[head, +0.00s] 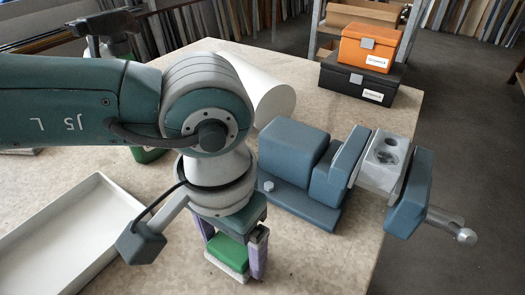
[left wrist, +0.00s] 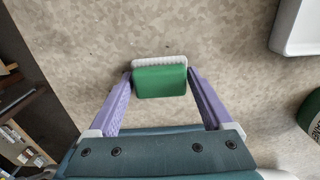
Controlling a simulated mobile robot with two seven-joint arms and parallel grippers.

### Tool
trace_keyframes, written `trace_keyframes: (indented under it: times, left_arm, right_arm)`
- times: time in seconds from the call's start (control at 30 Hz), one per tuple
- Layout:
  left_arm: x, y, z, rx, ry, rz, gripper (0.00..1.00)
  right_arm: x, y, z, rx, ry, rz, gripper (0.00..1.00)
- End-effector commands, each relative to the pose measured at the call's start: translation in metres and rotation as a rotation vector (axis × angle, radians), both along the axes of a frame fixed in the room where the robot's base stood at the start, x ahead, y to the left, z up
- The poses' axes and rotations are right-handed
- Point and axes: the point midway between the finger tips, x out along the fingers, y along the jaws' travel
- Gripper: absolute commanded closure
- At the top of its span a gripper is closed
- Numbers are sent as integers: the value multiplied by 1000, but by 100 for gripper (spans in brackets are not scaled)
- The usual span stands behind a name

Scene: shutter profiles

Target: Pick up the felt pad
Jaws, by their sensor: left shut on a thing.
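The felt pad is a small block with a green body (head: 228,254) and a whitish felt layer, seen low in the middle of the head view. It also shows in the left wrist view (left wrist: 160,81), with the pale layer along its far edge. My left gripper (head: 233,262) points down at the table with its purple fingers on either side of the pad. In the left wrist view my left gripper (left wrist: 160,84) is shut on the pad's two short sides. I cannot tell whether the pad touches the table. My right gripper is not in view.
A blue-grey vise (head: 293,160) stands right of my left gripper, holding a light metal block (head: 384,165). A white tray (head: 60,232) lies at left. A white roll (head: 262,92) and orange and black boxes (head: 370,48) are behind. The table around the pad is bare.

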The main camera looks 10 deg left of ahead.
Motion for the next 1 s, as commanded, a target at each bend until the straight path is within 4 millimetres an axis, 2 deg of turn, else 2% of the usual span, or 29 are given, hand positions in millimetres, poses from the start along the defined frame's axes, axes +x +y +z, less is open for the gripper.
trace_keyframes:
  times: [0.3,0.47,0.63,0.9,1.0]
  left_arm:
    - [0,0,1,0,-1,0,72]
    - [1,0,12,-1,-3,-1,72]
    - [2,-1,46,-3,-8,-2,72]
    - [2,0,130,-2,-10,-2,72]
    - [2,0,156,-2,-8,-1,72]
  right_arm:
    - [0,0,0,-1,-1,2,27]
    - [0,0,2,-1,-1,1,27]
    - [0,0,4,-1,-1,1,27]
    - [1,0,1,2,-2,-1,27]
    - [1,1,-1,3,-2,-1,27]
